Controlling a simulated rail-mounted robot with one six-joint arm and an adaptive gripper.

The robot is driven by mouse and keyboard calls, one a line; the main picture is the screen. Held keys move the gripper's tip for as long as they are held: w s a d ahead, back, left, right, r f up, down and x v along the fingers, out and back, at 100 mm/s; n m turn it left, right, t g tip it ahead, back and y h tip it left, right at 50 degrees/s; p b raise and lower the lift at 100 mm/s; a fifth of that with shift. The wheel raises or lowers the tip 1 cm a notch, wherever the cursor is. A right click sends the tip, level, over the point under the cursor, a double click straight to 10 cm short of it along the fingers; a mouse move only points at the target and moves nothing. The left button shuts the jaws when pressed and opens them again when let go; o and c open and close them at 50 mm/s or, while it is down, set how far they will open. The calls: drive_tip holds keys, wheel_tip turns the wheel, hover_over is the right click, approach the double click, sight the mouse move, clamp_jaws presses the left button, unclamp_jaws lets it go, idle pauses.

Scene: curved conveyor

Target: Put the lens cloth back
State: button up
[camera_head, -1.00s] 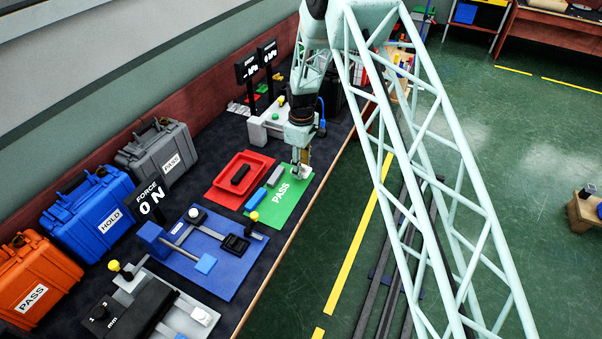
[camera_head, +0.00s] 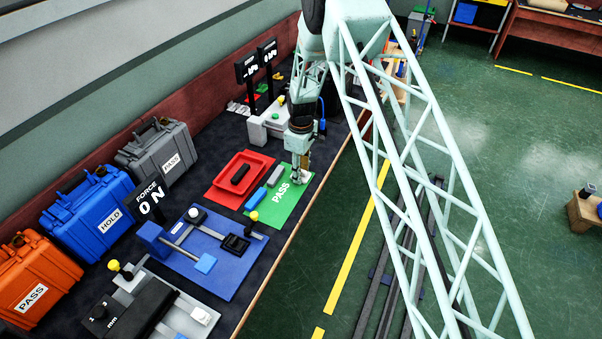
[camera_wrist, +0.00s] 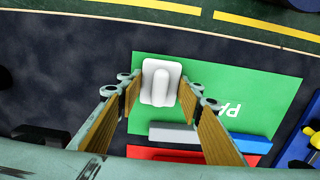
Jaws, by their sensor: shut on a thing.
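My gripper (camera_head: 298,176) is low over the green PASS mat (camera_head: 265,216). In the wrist view, my gripper (camera_wrist: 160,90) has its two tan-padded fingers on either side of a white rounded piece (camera_wrist: 161,82), shut on it. The piece has a raised oblong middle and is over the green mat (camera_wrist: 275,95); I cannot tell whether it touches the mat. It is the only thing between the fingers; its look does not clearly show a cloth. In the head view the fingers mostly hide it.
A grey block (camera_wrist: 173,135) and a blue block (camera_wrist: 250,143) lie along the mat's edge. A red tray (camera_head: 219,193) with a black piece stands left of the mat. A blue fixture board (camera_head: 222,274) is nearer. The mat's lettered side has free room.

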drive_tip(key=o, duration=0.9)
drive_tip(key=shift+r, duration=0.1)
drive_tip(key=shift+r, duration=6.05)
